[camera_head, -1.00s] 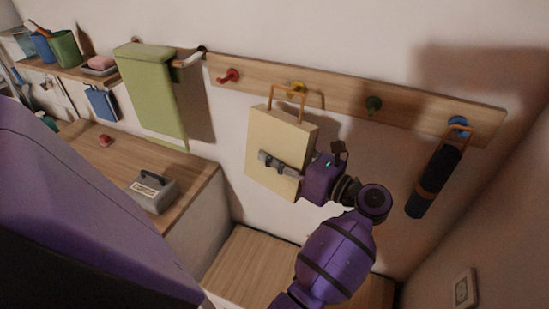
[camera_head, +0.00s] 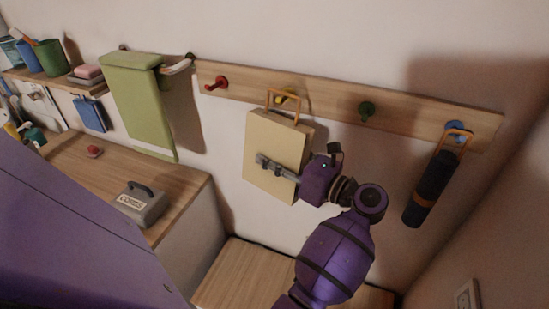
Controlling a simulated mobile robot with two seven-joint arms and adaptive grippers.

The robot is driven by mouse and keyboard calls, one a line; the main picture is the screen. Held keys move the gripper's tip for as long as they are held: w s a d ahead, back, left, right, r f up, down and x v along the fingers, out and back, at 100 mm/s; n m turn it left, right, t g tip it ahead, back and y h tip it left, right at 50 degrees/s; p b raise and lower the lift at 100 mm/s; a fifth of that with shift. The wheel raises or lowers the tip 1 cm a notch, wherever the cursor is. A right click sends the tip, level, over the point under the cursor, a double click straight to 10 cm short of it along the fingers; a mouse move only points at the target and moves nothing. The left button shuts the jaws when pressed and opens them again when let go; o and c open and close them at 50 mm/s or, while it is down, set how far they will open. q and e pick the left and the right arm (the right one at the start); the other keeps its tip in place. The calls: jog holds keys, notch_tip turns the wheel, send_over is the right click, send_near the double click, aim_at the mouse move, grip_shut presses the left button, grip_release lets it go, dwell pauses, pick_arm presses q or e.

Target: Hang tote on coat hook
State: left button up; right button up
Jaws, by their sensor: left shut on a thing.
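The tote (camera_head: 276,140) is a flat pale yellow bag with an orange-brown loop handle (camera_head: 268,102). It hangs upright in front of the wall below the wooden hook rail (camera_head: 330,107). My left gripper (camera_head: 272,167) is shut on the tote's front, below its middle. The yellow coat hook (camera_head: 288,96) shows inside the handle loop. I cannot tell whether the handle rests on the hook. Other hooks are red (camera_head: 217,83), green (camera_head: 367,110) and blue (camera_head: 456,129). My right gripper is not in view.
A dark cylinder (camera_head: 430,190) hangs by a strap from the blue hook. A green towel (camera_head: 138,100) hangs left of the rail. A grey box with a handle (camera_head: 140,203) stands on the wooden counter (camera_head: 90,172). The green hook is free.

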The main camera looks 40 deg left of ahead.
pick_arm(q)
jog(key=shift+r, duration=0.1)
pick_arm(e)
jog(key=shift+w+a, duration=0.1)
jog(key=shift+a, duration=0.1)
pick_arm(q)
jog(key=o, duration=1.5)
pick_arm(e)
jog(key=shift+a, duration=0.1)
